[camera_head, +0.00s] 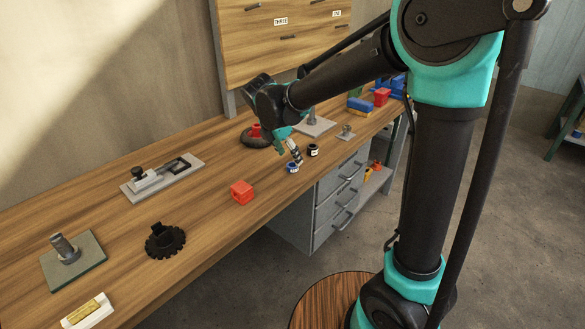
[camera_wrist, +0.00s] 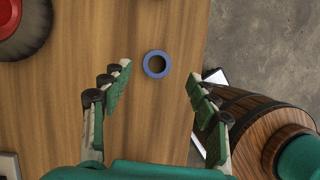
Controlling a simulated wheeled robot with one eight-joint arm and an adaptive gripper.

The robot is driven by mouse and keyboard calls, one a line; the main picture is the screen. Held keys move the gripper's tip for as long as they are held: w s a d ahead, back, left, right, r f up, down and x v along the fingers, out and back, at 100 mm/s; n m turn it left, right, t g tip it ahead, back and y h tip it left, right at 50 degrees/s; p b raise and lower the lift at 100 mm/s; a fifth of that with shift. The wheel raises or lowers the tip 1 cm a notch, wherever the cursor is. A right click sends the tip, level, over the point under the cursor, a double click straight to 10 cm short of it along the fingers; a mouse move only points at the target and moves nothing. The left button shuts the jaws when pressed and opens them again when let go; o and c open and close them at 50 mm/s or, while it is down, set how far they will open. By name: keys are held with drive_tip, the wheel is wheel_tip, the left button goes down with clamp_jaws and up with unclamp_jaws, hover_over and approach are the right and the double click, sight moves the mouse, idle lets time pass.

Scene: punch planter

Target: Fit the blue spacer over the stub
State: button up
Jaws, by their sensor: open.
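The blue spacer (camera_head: 292,168) is a small ring lying flat on the wooden bench near its front edge. In the wrist view the blue spacer (camera_wrist: 147,70) lies ahead of the gap between my fingers, its hole facing up. My gripper (camera_head: 290,152) is open and empty just above it, with fingers to either side of the ring in the wrist view (camera_wrist: 157,84). Upright posts stand on a grey plate (camera_head: 325,128) farther back, on a small base (camera_head: 346,133) and on a dark plate (camera_head: 88,262) at front left. I cannot tell which is the stub.
A red block (camera_head: 241,192) and black gear (camera_head: 165,242) lie to the left. A black tyre-like ring with a red part (camera_head: 256,130) is behind my gripper. Bench (camera_head: 205,225) is clear between.

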drive_tip(key=x, duration=0.4)
drive_tip(key=shift+w+a+f, duration=0.1)
drive_tip(key=shift+a+f, duration=0.05)
drive_tip(key=shift+f, duration=0.1)
drive_tip(key=c, duration=1.3)
drive_tip(key=shift+c, duration=0.2)
